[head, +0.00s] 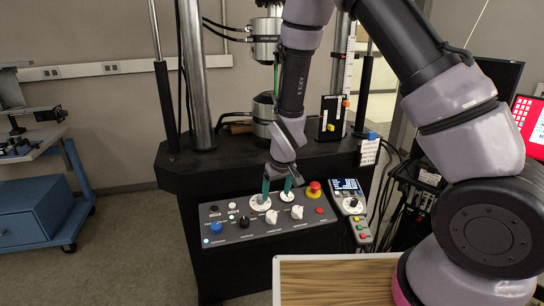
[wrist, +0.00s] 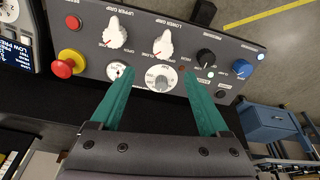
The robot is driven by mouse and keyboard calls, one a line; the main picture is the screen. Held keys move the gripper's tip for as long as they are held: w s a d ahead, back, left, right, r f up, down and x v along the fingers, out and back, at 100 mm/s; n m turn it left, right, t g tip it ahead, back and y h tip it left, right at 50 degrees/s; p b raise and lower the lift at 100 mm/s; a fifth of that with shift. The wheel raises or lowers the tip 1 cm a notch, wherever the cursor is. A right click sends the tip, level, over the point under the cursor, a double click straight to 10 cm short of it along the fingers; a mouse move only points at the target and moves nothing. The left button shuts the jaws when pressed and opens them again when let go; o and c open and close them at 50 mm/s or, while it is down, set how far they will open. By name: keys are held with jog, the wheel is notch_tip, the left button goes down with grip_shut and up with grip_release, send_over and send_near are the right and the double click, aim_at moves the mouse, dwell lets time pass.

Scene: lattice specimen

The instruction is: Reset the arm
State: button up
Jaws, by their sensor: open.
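My gripper (head: 277,188) hangs over the testing machine's control panel (head: 226,231) in the head view. Its two green fingers are apart with nothing between them. In the wrist view my gripper (wrist: 166,72) points at the panel (wrist: 139,52), with the fingers either side of a white dial (wrist: 160,78). Whether the fingertips touch the panel I cannot tell. My arm comes down from the upper right, bent at the elbow.
A red emergency button (head: 315,187) and a handset with a screen (head: 350,200) are right of the gripper. The machine's steel columns (head: 197,75) stand behind. A wooden-topped table (head: 335,283) is in front. A blue cabinet (head: 38,208) stands left, with clear floor between.

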jog(key=d+r+m, duration=0.2)
jog(key=d+r, duration=0.2)
jog(key=r, duration=0.5)
jog(key=s+d+r+m+t+y, duration=0.1)
jog(key=d+r, duration=0.4)
jog(key=r, duration=0.3)
jog(key=d+r+m, duration=0.2)
jog(key=d+r, duration=0.2)
jog(key=r, duration=0.5)
jog(key=s+d+r+m+t, duration=0.1)
jog(key=s+d+r+m, duration=0.1)
jog(key=s+d+r, duration=0.3)
jog(key=s+d+r+m+t, duration=0.1)
jog(key=s+d+r+m, duration=0.1)
jog(key=s+d+r, duration=0.3)
jog(key=s+r, duration=0.3)
jog(key=s, duration=0.2)
jog(key=shift+s+d+t, duration=0.25)
jog(key=shift+s+t, duration=0.15)
